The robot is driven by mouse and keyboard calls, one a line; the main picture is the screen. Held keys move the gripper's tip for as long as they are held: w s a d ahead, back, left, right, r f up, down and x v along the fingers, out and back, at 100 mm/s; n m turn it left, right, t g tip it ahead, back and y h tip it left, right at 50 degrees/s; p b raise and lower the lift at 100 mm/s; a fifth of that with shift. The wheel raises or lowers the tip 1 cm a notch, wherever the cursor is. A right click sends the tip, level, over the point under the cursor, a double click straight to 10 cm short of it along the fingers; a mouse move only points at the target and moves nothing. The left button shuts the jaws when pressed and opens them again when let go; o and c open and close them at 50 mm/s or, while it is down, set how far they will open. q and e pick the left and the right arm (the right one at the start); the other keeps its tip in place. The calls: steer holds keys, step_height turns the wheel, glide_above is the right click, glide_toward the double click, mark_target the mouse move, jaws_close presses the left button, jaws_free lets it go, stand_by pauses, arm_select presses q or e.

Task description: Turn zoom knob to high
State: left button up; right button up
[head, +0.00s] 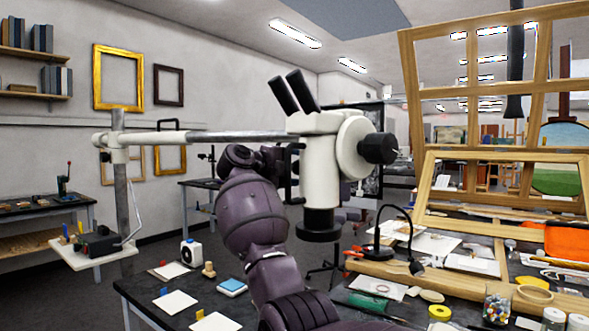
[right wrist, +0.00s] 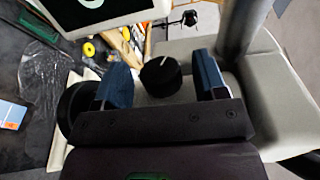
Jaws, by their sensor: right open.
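The white microscope head (head: 316,123) hangs on a horizontal boom, with two black eyepieces on top and a dark lens ring below. A large black knob (head: 378,148) sticks out of its right side in the head view. In the right wrist view, a black round knob (right wrist: 161,77) with a white line on its face stands between the two blue fingertips of my right gripper (right wrist: 163,82). The gripper is open, with a gap visible on each side of the knob. In the head view my arm reaches up to the microscope's left side, where the fingertips are hidden. My left gripper is out of view.
The boom (head: 215,137) runs left to an upright post (head: 121,190). Below and right, a dark workbench holds a black lamp (head: 378,240), papers, jars and tools. A wooden frame (head: 436,190) stands behind the bench.

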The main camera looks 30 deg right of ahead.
steer(key=c, duration=0.9)
steer(key=shift+f+h+p, duration=0.15)
steer(key=shift+h+p, duration=0.3)
steer(key=shift+h, duration=0.75)
steer(key=shift+f+t+h, duration=0.2)
steer(key=shift+t+h, duration=0.2)
steer(key=shift+h, duration=1.2)
steer(key=o, duration=0.9)
steer(key=v, duration=1)
steer(key=shift+a+f, duration=0.15)
steer(key=shift+a, duration=0.25)
